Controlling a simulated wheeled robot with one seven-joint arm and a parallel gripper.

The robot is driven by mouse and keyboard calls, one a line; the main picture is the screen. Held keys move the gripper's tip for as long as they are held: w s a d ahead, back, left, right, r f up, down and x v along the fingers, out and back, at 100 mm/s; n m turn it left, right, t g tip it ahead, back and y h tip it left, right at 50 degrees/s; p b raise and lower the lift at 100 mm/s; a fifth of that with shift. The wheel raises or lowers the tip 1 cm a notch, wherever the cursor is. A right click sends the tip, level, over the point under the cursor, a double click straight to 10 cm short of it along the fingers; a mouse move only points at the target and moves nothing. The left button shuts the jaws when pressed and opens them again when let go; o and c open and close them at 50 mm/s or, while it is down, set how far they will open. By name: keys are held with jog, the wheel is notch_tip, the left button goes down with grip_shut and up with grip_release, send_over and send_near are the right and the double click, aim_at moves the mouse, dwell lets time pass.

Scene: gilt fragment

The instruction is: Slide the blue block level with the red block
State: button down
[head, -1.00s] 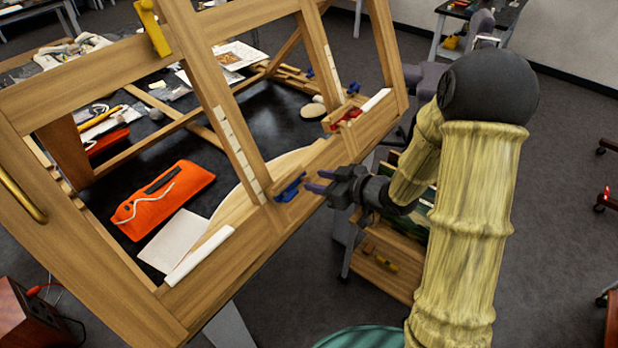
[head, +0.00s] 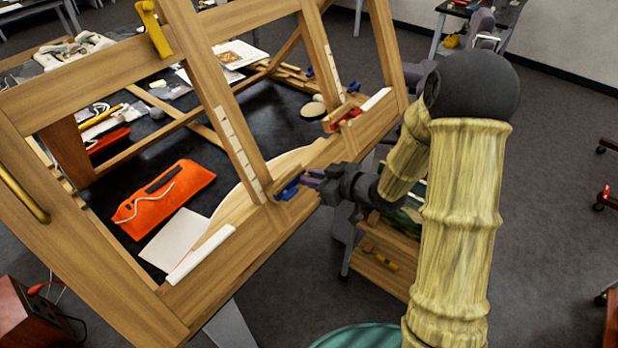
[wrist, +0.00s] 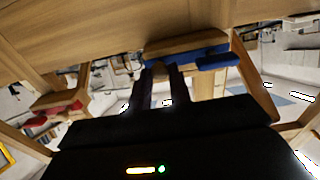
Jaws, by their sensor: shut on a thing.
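The blue block (head: 288,190) sits on the lower rail of a tilted wooden frame (head: 225,262), at the foot of the nearer upright. It also shows in the wrist view (wrist: 218,62), partly behind my fingertips. My gripper (head: 303,181) reaches it from the right, and its fingers are shut on it. In the wrist view the fingertips (wrist: 160,72) close on a small tan part at the block. The red block (head: 347,117) sits farther up the same rail, near the second upright, and shows at the left of the wrist view (wrist: 58,108).
Pale marked strips (head: 240,155) run along the uprights. A white roll (head: 200,255) lies at the rail's near end and another (head: 376,99) past the red block. An orange pouch (head: 165,200) lies on the black table behind. A wooden drawer unit (head: 385,262) stands under my arm.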

jog(key=r+p, duration=0.1)
jog(key=w+a+r, duration=0.1)
jog(key=r, duration=0.1)
jog(key=r+p, duration=0.1)
jog(key=shift+w+a+r+p, duration=0.2)
jog(key=shift+a+r+p, duration=0.05)
jog(key=shift+r+p, duration=0.15)
jog(key=c, duration=1.3)
grip_release()
jog(key=shift+d+f, duration=0.1)
jog(key=b+v, duration=0.1)
jog(key=v, duration=1.6)
jog(key=shift+s+d, duration=0.1)
jog(key=shift+s, duration=0.1)
